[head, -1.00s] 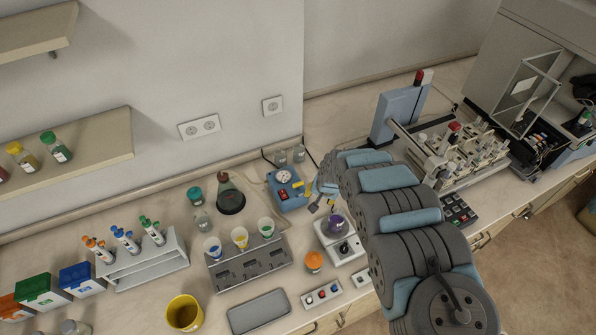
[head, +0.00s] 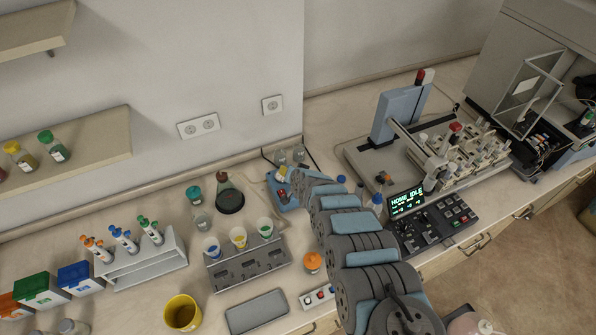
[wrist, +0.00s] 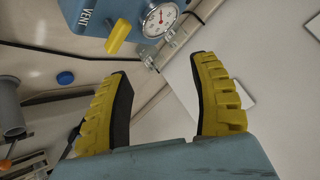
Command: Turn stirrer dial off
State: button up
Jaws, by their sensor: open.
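The stirrer and its dial are not visible now; in the head view my arm covers the place where the stirrer stood. In the wrist view my gripper (wrist: 160,68) is open, with its two yellow ribbed fingers apart and nothing between them. Beyond the fingertips is a blue box with a round gauge (wrist: 160,20), the word VENT and a yellow handle. My gripper's fingers cannot be made out in the head view, hidden by my arm.
The blue gauge box (head: 284,199) stands partly behind my arm. An orange-capped jar (head: 313,262) and a button box (head: 318,297) are close to the arm's left. A funnel rack (head: 249,266) is farther left. A control panel (head: 435,222) with a lit display lies right.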

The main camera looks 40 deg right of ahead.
jog(key=shift+w+d+r+t, duration=0.1)
jog(key=shift+w+r+t, duration=0.15)
jog(key=shift+w, duration=0.3)
